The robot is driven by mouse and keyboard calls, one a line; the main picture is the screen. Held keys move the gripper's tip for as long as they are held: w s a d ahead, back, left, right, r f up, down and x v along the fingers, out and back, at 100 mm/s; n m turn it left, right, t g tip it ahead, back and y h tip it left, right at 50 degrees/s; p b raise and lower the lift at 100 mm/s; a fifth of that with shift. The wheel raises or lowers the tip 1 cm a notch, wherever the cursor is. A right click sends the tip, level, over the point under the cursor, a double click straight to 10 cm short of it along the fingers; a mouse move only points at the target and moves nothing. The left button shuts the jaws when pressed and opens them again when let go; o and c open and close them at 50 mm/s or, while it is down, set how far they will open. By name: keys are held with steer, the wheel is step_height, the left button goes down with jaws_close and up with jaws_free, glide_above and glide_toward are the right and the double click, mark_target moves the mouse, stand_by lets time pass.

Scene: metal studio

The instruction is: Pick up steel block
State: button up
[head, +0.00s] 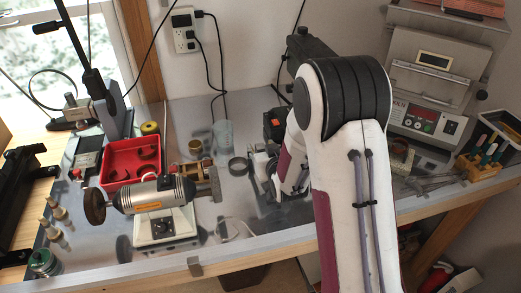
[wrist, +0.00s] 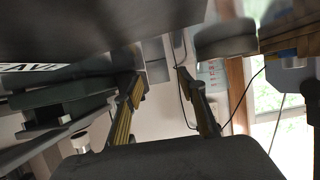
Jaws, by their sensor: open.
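My gripper (wrist: 160,73) is open in the wrist view, with its two dark, yellow-padded fingers apart. A small pale grey block-like shape (wrist: 155,60) shows near the fingertips; I cannot tell for sure whether it is the steel block or whether it lies between the fingers. In the head view my gripper (head: 260,168) is low over the metal bench top, just right of a grey ring (head: 238,166), and my arm hides much of the area around it. I cannot clearly make out the steel block in the head view.
A bench motor (head: 155,196) and a red tray (head: 117,180) stand to the left. A brass-coloured cylinder (head: 195,148) and a black box with an orange part (head: 275,125) are behind. A grey machine (head: 430,95) and a wooden tool holder (head: 482,170) stand right.

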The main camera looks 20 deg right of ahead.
mark_target(262, 149)
jaws_close()
steer(key=shift+r, duration=0.1)
step_height(262, 149, up, 10)
stand_by(1.0)
stand_by(0.5)
